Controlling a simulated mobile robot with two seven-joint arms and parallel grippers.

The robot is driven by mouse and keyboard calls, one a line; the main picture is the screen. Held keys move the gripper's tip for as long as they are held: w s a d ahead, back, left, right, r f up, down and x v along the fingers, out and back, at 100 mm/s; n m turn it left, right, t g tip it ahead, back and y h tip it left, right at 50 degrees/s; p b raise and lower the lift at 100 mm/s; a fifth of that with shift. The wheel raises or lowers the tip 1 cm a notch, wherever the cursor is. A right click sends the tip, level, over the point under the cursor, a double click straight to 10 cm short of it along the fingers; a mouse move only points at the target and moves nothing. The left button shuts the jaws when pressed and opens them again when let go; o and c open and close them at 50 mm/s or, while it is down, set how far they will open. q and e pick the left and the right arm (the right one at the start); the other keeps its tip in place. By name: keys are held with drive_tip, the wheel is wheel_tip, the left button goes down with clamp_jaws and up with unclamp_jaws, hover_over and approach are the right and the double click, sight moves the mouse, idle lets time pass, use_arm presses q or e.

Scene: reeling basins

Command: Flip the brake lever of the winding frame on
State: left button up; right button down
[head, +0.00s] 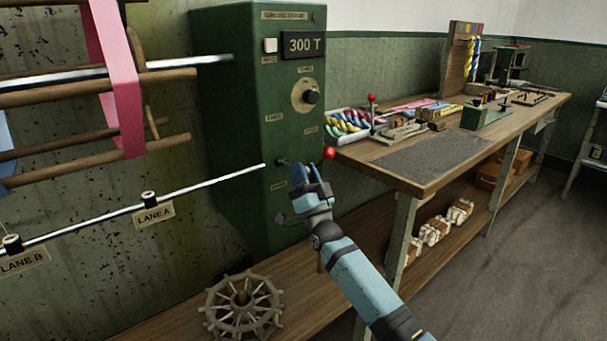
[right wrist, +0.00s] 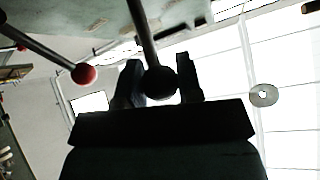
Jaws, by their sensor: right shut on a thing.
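The winding frame's green cabinet (head: 245,120) stands at centre in the head view, its display reading 300 T. My right gripper (head: 302,172) is at the lower part of its front panel. In the right wrist view, the gripper's fingers are closed around the dark ball end of a lever (right wrist: 145,35). A red ball knob (right wrist: 84,74) on another rod is beside the fingers, apart from them. A red knob (head: 329,153) also shows close to the gripper in the head view. The panel labels are too small to tell which lever is the brake. My left gripper is not in view.
A wooden workbench (head: 440,165) with a tray of coloured skeins (head: 347,122) and a red-topped lever (head: 372,98) stands at the right. Wooden reel bars and a metal rod (head: 190,190) extend left of the cabinet. A spoked wheel (head: 242,305) lies below.

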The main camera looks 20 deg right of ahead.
drive_tip(key=c, duration=0.8)
unclamp_jaws()
drive_tip(key=shift+f, duration=0.1)
drive_tip(key=shift+s+f, duration=0.25)
drive_tip(key=shift+s, duration=0.05)
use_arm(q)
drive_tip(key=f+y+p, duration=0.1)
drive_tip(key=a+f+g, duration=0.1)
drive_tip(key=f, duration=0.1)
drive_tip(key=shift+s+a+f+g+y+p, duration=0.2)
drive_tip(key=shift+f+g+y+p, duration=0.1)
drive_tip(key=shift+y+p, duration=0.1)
use_arm(e)
drive_tip(key=v, duration=1.3)
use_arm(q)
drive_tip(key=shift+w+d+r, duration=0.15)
